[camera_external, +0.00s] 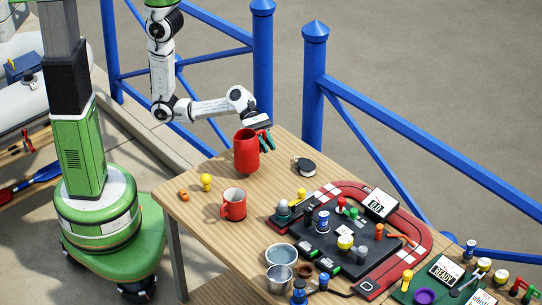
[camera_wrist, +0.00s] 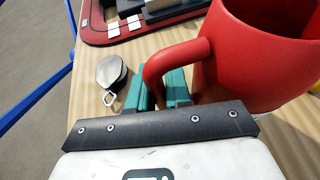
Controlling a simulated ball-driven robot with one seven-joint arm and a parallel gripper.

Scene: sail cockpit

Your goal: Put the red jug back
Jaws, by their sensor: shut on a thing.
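The red jug (camera_external: 245,152) is upright near the back left part of the wooden table. It fills the upper right of the wrist view (camera_wrist: 262,60). My gripper (camera_external: 266,141) is at the right side of the jug, with its green fingers shut on the jug's handle. In the wrist view the green fingers (camera_wrist: 163,88) are on both sides of the red handle. Whether the jug's base touches the table I cannot tell.
A smaller red mug (camera_external: 233,205) stands in front of the jug. A yellow knob-like piece (camera_external: 206,182) lies to the left. A round silver-and-black item (camera_external: 305,167) lies to the right. A red track board (camera_external: 420,240) with several pieces covers the table's right. Blue railings (camera_external: 313,90) stand behind.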

